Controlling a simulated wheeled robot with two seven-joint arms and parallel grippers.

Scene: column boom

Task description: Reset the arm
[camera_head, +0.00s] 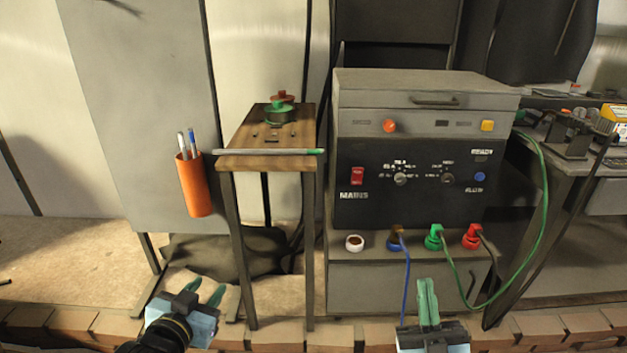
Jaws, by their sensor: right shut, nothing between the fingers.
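My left gripper (206,292) is at the lower left, below the orange pen cup. Its two green fingers are apart with nothing between them. My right gripper (428,298) is at the bottom, in front of the grey machine (362,290). Its green fingers are together, point up and hold nothing. Both grippers are apart from the things around them. The rest of each arm is mostly out of view.
A small wooden stand (245,137) holds a pen (268,152) and a green and red knob (281,108). An orange cup (194,187) holds pens. A blue cable (406,275) and a green cable (543,190) hang from the machine's sockets. A cluttered bench (590,150) stands right.

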